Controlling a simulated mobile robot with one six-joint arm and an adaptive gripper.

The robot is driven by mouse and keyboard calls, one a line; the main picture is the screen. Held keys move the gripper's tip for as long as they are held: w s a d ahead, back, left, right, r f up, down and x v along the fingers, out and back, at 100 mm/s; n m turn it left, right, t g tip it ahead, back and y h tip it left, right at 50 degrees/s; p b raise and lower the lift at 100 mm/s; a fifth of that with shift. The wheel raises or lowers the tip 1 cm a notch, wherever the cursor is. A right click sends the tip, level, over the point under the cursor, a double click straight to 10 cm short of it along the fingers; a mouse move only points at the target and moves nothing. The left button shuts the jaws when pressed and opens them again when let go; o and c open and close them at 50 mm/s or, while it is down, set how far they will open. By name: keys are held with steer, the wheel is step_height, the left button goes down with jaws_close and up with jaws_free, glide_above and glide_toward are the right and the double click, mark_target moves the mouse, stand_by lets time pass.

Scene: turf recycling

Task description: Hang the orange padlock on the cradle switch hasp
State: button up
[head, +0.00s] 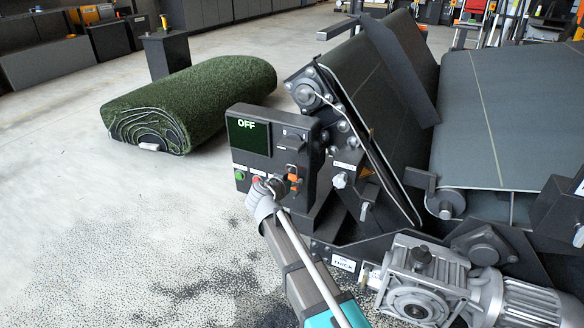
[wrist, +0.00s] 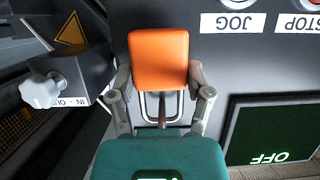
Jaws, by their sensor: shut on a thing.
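The orange padlock (wrist: 158,58) is between the two fingertips of my gripper (wrist: 159,76) in the wrist view, which shows the panel upside down. The fingers press its sides. Its metal shackle (wrist: 145,106) points toward the bottom of that picture, and a dark brownish pin-like part shows inside the loop. I cannot tell whether the shackle goes around it. In the head view my gripper (head: 281,186) is at the lower right of the control panel (head: 249,112), with the padlock (head: 294,181) partly hidden. The cradle switch hasp is not clearly distinguishable.
The panel has an OFF screen (head: 248,136), a green button (head: 240,176) and JOG and STOP labels. A grey knob (wrist: 41,91) stands out beside it. The conveyor (head: 375,110) and a motor (head: 420,285) lie to the right; a turf roll (head: 190,95) lies behind on open floor.

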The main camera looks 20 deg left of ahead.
steer(key=o, duration=1.2)
steer(key=shift+r, duration=0.1)
steer(key=shift+s+r+p, duration=0.3)
steer(key=shift+r+p, duration=0.05)
steer(key=shift+p, duration=0.1)
steer(key=shift+s+f+p+v, duration=0.15)
steer(key=shift+f+v, duration=0.2)
steer(key=shift+v, duration=1.15)
steer(key=shift+s+f+p+v, duration=0.1)
steer(key=shift+f+p+v, duration=0.2)
steer(key=shift+v, duration=1.25)
steer(key=shift+s+f+p+v, duration=0.1)
steer(key=shift+f+v, duration=0.3)
steer(key=shift+v, duration=1.1)
